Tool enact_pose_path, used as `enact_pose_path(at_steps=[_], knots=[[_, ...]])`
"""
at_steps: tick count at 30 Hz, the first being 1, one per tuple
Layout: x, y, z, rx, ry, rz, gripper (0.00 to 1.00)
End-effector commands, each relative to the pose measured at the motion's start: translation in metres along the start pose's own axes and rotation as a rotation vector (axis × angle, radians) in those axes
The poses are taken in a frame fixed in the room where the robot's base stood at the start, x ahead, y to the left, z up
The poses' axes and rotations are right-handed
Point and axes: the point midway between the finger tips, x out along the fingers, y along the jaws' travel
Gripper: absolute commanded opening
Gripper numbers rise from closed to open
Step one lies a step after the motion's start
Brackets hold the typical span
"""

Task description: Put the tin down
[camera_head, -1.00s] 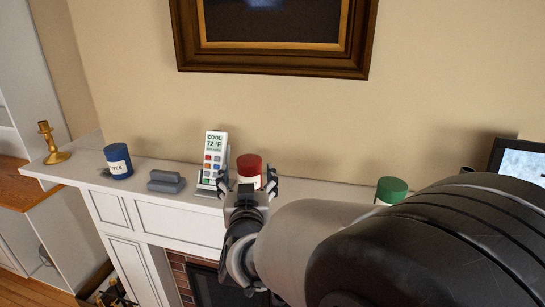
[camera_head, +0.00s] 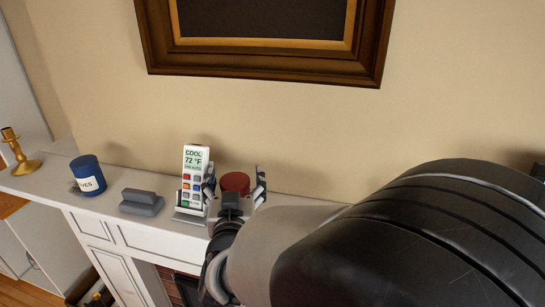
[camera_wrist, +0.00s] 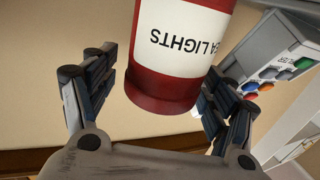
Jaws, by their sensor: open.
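A red tin (camera_head: 235,183) stands on the white mantel shelf (camera_head: 55,187), just right of the remote. In the wrist view the tin (camera_wrist: 165,90) has a white label reading "LIGHTS", its first word partly cut off, and its top is out of view. My gripper (camera_head: 234,188) is open, with one finger on each side of the tin. In the wrist view, a gap shows between the tin and the left finger; the right finger is close to the tin, and I cannot tell whether it touches. My gripper hides the tin's lower part in the head view.
A white remote (camera_head: 193,180) stands in a holder close left of the tin. Further left are a grey block-like stand (camera_head: 142,202), a blue tin (camera_head: 87,175) and a brass candlestick (camera_head: 19,155). A framed picture (camera_head: 262,60) hangs above.

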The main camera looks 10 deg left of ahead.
Motion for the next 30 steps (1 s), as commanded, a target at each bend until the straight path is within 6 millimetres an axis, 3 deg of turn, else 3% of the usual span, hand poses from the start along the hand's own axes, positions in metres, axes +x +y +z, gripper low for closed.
enact_pose_path(at_steps=[7,30], knots=[[-0.0012,-0.0007,0.0002,0.000,0.000,0.000,0.78],[-0.0010,-0.0004,0.0005,0.000,-0.001,0.000,0.27]])
